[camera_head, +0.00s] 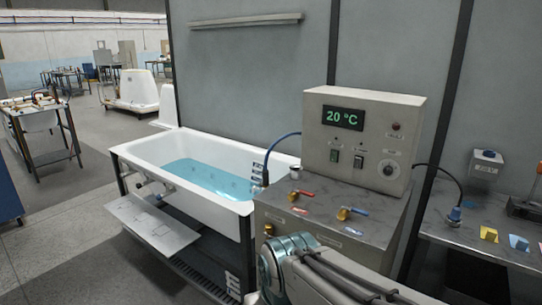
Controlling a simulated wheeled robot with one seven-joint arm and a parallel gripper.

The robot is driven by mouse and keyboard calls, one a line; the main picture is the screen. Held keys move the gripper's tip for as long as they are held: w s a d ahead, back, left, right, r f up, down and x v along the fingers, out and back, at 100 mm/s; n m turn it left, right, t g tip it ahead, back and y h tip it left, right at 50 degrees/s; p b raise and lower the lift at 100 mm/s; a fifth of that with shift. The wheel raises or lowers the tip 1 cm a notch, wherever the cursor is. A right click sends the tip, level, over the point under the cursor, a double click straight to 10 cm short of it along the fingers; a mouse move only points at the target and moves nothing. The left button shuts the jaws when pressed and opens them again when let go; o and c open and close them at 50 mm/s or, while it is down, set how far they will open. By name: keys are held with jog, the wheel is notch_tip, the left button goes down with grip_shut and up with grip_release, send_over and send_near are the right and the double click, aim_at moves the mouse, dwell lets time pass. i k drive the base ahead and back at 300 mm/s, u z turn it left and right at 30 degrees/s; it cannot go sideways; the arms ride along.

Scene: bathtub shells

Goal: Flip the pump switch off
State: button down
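A grey control box (345,102) stands on a metal-topped cabinet to the right of a bathtub. Its front has two small rocker switches side by side: a left switch (335,156) and a right switch (358,161). The left one looks greenish, the right one darker. Their labels are too small to read, so I cannot tell which is the pump switch or how either is set. Part of my arm shows at the bottom centre, below and in front of the cabinet. My gripper is not in view.
A display (343,118) reads 20 °C; a dial (389,169) sits at lower right. The bathtub (150,148) holds water. A bench (480,229) is at right.

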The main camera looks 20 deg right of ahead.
aim_at(334, 155)
jog(key=i, duration=0.8)
jog(key=z, duration=1)
jog(key=i, duration=0.7)
jog(key=z, duration=0.85)
